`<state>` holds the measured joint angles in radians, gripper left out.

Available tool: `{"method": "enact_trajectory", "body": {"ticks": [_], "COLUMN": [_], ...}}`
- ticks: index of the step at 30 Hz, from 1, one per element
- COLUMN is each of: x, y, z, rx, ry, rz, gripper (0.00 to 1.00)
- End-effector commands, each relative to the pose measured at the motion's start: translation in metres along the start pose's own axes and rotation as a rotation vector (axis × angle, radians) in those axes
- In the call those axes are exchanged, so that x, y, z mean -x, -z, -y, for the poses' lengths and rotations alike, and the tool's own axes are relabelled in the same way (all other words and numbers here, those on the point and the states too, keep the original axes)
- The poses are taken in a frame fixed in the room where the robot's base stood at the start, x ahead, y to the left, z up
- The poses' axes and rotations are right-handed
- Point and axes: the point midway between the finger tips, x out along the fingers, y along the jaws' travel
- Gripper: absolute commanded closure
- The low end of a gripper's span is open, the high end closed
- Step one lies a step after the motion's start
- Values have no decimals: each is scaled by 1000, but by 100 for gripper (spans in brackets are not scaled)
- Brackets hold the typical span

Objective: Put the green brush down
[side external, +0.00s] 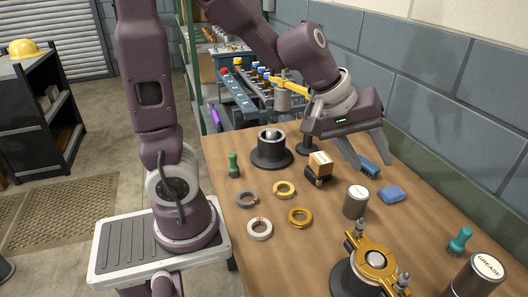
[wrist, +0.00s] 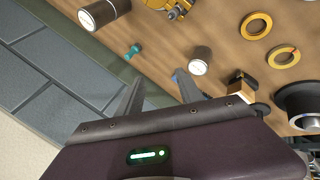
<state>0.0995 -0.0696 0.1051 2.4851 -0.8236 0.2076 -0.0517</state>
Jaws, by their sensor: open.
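A small green upright piece (side external: 234,165), perhaps the green brush, stands at the table's left edge, beside the dark round housing. A teal brush-like piece (side external: 460,241) stands at the right; it also shows in the wrist view (wrist: 132,51). I cannot tell for sure which is the green brush; neither is in my gripper. My gripper (side external: 373,160) is open, its fingers spread and empty, over the back right of the table. In the wrist view my gripper (wrist: 159,77) shows only table between its fingertips.
A blue sponge (side external: 391,194), a grey can (side external: 356,202), a small box (side external: 320,164) and several rings (side external: 300,217) lie mid-table. The dark housing (side external: 271,150) stands behind left. A gold cover (side external: 375,262) and a grease can (side external: 476,275) are at the front. A wall runs along the right.

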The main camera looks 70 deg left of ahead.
Motion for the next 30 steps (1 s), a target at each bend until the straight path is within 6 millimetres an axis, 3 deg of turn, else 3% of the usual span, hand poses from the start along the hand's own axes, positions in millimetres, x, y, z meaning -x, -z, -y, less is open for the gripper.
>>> {"method": "enact_trajectory", "body": {"ticks": [1,3,6,9,13,30], "x": [40,81,117,134,140,140], "y": [-25,-60,-86,-92,-92,-92], "z": [-7,11,56,91,107,106], "rx": [-174,-434,-693,-822,-867,-864], "ry": [-61,-58,38,137,188,187], "rz": [29,59,49,26,18,20], "gripper": [56,56,56,56,56,56]}}
